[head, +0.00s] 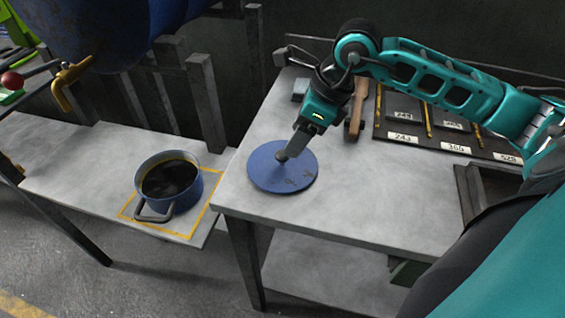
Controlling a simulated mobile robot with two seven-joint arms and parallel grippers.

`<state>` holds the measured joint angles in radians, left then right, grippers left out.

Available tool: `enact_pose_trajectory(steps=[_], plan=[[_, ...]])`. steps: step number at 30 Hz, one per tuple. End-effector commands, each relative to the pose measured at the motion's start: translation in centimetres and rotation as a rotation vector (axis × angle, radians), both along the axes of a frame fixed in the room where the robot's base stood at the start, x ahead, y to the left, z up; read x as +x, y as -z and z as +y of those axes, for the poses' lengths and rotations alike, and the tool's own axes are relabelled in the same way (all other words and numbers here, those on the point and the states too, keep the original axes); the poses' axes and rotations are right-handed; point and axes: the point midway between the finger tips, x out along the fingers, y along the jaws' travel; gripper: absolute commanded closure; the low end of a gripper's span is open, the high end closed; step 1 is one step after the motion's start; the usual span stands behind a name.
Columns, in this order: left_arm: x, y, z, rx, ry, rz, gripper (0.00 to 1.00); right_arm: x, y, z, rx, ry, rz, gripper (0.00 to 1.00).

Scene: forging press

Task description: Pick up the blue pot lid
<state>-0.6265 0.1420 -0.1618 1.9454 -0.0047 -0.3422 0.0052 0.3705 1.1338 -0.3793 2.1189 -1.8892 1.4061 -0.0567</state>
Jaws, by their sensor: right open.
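The blue pot lid (269,174) lies flat on the grey table near its left edge. It is a round disc with a small dark knob at its middle. My right gripper (284,156) reaches down from the upper right, with its fingertips at the knob. The jaws are open, and the fingers partly hide the knob, so I cannot tell whether they touch it. The blue pot (195,190) stands without a lid on the lower bench to the left, with dark contents inside. My left gripper is not in view.
The grey table (350,215) is clear in front of the lid. A wooden-handled tool (356,108) and a dark board with numbered labels (403,137) lie behind. A yellow outline (188,236) surrounds the pot. A blue drum (110,25) with a brass tap (66,82) hangs over the bench.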

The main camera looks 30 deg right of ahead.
Motion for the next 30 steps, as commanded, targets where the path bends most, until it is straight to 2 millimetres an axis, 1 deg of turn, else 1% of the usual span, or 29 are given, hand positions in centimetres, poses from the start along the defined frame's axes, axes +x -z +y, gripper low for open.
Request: enact_pose_trajectory(steps=[7, 9, 12, 20, 30], plan=[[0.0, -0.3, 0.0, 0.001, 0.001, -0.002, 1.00, 1.0, 2.5, 1.6, 0.005, -0.001, 0.003, 0.39], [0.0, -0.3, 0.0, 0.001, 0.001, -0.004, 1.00, 1.3, 3.5, 1.8, 0.003, -0.001, 0.003, 0.39], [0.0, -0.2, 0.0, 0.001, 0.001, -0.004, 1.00, 1.5, 4.3, 2.0, 0.001, -0.001, 0.003, 0.39], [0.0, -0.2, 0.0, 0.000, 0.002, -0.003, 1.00, 1.6, 4.6, 2.0, 0.000, -0.001, 0.000, 0.39], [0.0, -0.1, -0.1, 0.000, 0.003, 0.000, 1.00, 1.6, 4.5, 2.0, 0.000, 0.000, 0.001, 0.71]])
